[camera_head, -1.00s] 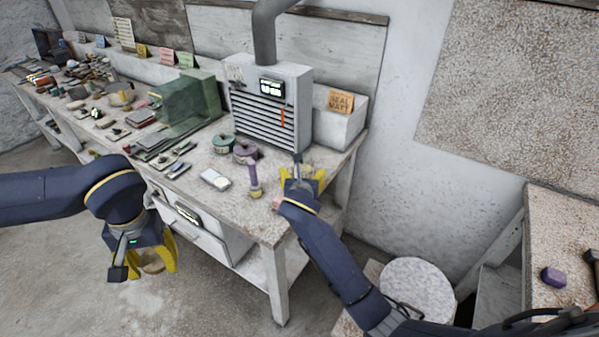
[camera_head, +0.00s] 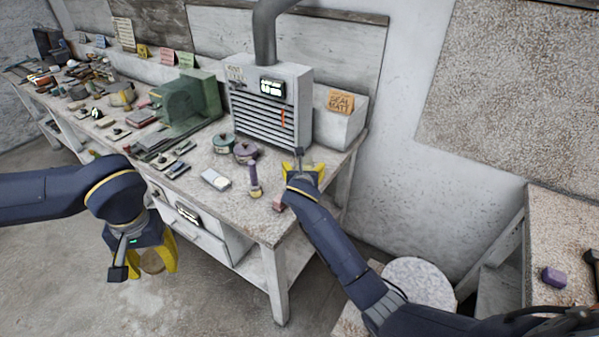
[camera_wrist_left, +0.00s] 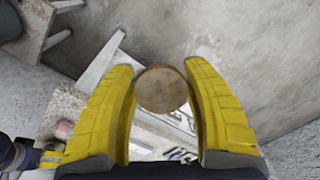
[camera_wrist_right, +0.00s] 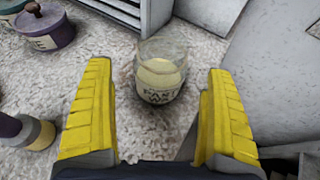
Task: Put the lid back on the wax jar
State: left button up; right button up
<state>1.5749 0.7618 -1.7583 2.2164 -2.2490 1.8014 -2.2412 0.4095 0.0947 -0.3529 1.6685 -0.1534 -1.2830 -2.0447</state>
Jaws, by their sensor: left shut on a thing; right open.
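The wax jar (camera_wrist_right: 160,80) is clear glass with pale yellow wax and a printed label. It stands upright and without a lid on the speckled bench top. My right gripper (camera_head: 304,171) is open, with the jar between and just beyond its fingertips in the right wrist view; a gap shows on both sides. In the head view that gripper hides most of the jar. My left gripper (camera_head: 155,261) is shut on the lid (camera_wrist_left: 162,89), a round brown disc, and holds it in front of the bench, over the floor.
A purple pot (camera_head: 246,151) and a teal pot (camera_head: 223,143) stand left of the jar, with a purple-handled brush (camera_head: 254,183) nearer the front. A grey slatted heater (camera_head: 268,105) rises behind. A pink block (camera_head: 279,205) lies by the bench's front edge.

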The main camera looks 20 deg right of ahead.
jog(key=shift+x, duration=2.1)
jog(key=c, duration=1.6)
jog(key=shift+o, duration=0.2)
jog(key=shift+r, duration=0.1)
notch_tip(320, 180, up, 20)
